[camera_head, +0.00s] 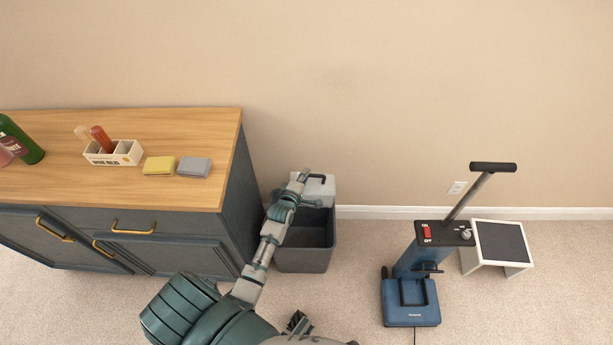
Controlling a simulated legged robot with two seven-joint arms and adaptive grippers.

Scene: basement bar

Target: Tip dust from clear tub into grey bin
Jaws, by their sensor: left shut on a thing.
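The grey bin (304,262) stands on the carpet just right of the cabinet, its open top facing up. My left arm reaches up the picture across the bin's left side. My left gripper (312,178) is at the bin's far end, shut on the pale clear tub (322,191). The tub is over or just behind the bin's back rim. Its tilt is hard to tell, and I cannot see any dust in it. The arm hides part of the bin's left side and inside.
The cabinet (228,185) holds bottles, a small white caddy (113,153), a yellow sponge (159,166) and a grey sponge (194,167). A blue upright machine (410,300) and a step stool (499,243) stand at right. Carpet between bin and machine is clear.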

